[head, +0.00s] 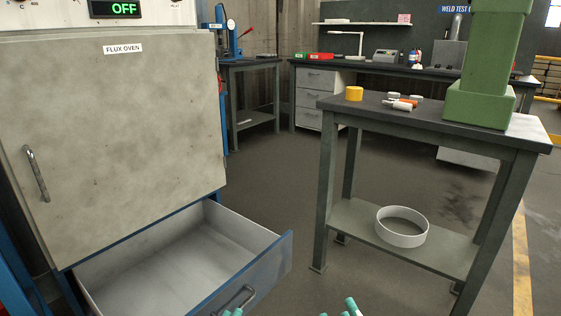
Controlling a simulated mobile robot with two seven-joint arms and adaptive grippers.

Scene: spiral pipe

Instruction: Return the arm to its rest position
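Only the teal fingertips of my grippers show, cut off by the bottom edge of the head view. My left gripper (232,312) shows small tips close together beside the open drawer's handle, and its opening cannot be judged. My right gripper (338,311) shows tips on two sides with bare floor between them, so it looks open and empty. The rest of both arms is out of view. No object shows in either gripper.
The flux oven (120,130) stands at left, door shut, with a drawer (263,268) pulled out below. At right, a table (420,119) bears a yellow cylinder (354,93) and a green column (484,75). A white ring (402,240) lies on its lower shelf. Floor between is clear.

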